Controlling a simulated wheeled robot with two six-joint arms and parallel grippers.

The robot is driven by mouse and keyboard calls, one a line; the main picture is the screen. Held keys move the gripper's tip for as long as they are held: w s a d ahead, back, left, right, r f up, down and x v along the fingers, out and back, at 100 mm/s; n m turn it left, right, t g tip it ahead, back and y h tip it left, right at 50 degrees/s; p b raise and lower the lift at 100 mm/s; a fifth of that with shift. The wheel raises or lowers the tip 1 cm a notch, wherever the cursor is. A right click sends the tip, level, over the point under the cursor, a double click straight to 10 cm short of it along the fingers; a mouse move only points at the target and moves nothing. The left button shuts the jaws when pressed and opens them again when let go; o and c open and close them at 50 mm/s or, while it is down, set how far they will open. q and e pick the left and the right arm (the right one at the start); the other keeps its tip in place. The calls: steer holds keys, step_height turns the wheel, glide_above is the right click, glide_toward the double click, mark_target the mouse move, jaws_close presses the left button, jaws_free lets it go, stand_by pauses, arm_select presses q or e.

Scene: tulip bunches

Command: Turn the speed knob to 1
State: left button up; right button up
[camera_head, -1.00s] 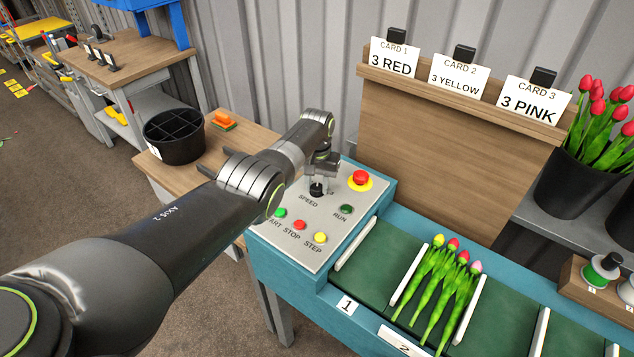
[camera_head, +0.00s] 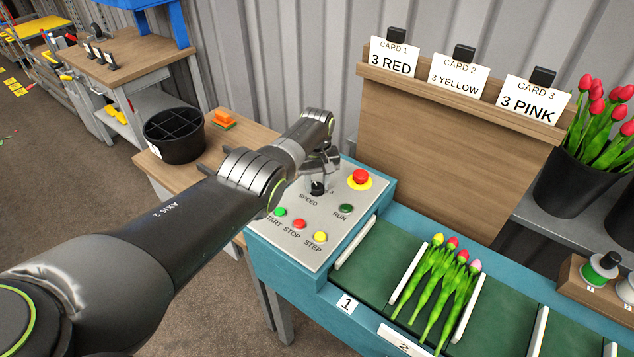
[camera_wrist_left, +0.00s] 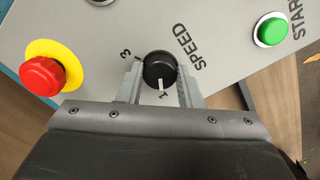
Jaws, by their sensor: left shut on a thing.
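The black speed knob (camera_head: 317,189) sits on the grey control panel (camera_head: 285,240), above the word SPEED. My left gripper (camera_head: 319,172) reaches down onto it from above. In the left wrist view, the gripper's two grey fingers (camera_wrist_left: 159,78) stand on either side of the knob (camera_wrist_left: 157,66), shut on it. The knob's white pointer line is toward the bottom of that view, toward the numeral 1. The numeral 3 shows at the knob's upper left. A numeral 2 cannot be made out. My right gripper is not in view.
A red emergency button (camera_head: 360,178) on a yellow disc is close to the right of the gripper. Green start (camera_head: 280,212), red stop (camera_head: 299,224), yellow step (camera_head: 320,237) and dark green run (camera_head: 345,209) buttons surround the knob. Tulips (camera_head: 440,285) lie on the belt.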

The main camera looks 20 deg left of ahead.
mark_target(317, 186)
arm_select(q)
steer(key=shift+w+r, duration=0.1)
steer(key=shift+r, duration=0.05)
steer(key=o, duration=1)
steer(key=shift+r+p, duration=0.45)
steer(key=shift+r, duration=0.05)
step_height(317, 186, up, 6)
steer(key=shift+f+p, duration=0.25)
steer(key=shift+p, duration=0.9)
step_height(317, 186, up, 11)
steer(key=shift+f+b, duration=0.1)
steer(key=shift+b, duration=0.55)
steer(key=shift+f, duration=0.1)
